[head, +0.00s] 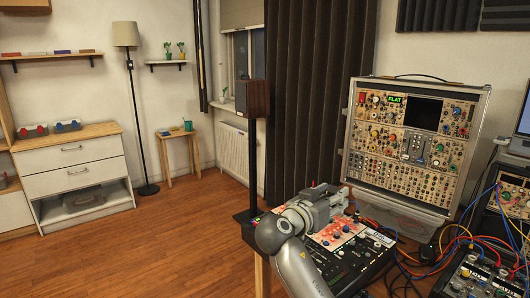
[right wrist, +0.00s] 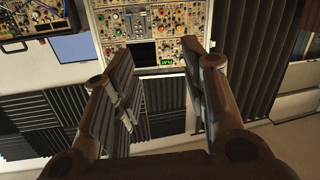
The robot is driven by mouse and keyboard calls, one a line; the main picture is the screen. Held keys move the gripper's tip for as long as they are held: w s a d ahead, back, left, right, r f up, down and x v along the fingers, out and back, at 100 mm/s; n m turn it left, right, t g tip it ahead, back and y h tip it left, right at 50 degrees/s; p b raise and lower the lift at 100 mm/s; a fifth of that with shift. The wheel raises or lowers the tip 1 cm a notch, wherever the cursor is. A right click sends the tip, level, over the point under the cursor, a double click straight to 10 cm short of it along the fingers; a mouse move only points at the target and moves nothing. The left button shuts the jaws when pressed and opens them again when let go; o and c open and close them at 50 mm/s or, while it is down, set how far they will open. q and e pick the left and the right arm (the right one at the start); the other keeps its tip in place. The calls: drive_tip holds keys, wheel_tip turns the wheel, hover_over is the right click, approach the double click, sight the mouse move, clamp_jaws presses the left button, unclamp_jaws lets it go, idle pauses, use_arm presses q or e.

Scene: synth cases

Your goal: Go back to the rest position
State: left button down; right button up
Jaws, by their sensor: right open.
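My right gripper (head: 338,199) is in the lower middle of the head view, above the table with the synth gear, in front of the large synth case (head: 412,145). In the right wrist view my right gripper (right wrist: 162,95) has its two fingers wide apart with nothing between them. The synth case (right wrist: 150,22) shows upside down beyond the fingers there. My left gripper is not in the head view.
A flat mixer-like unit (head: 352,248) lies under my right arm. Patch cables and a smaller synth case (head: 472,277) are at lower right. A speaker (head: 252,98) on a stand is behind to the left. The wooden floor (head: 150,250) at left is clear.

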drive_tip(key=s+d+f+n+g+y, duration=0.1)
drive_tip(key=s+d+f+g+y, duration=0.1)
drive_tip(key=s+f, duration=0.5)
drive_tip(key=s+d+f+n+g+y, duration=0.1)
drive_tip(key=s+f+y, duration=0.1)
drive_tip(key=f, duration=0.8)
drive_tip(key=s+d+f+n+g+y, duration=0.2)
drive_tip(key=s+f, duration=0.3)
drive_tip(key=f, duration=0.4)
drive_tip(key=s+f+n+g+y, duration=0.2)
drive_tip(key=s+f+y, duration=0.15)
drive_tip(key=s, duration=1.05)
drive_tip(key=s+f+n+g+y, duration=0.25)
drive_tip(key=s+f, duration=0.25)
drive_tip(key=s, duration=1)
wheel_tip(320, 180, down, 25)
drive_tip(key=s+g, duration=0.1)
drive_tip(key=s+d+f+g, duration=0.1)
drive_tip(key=s+d+f, duration=0.1)
drive_tip(key=s+f, duration=1.5)
drive_tip(key=shift+d+h, duration=0.3)
drive_tip(key=shift+h, duration=0.1)
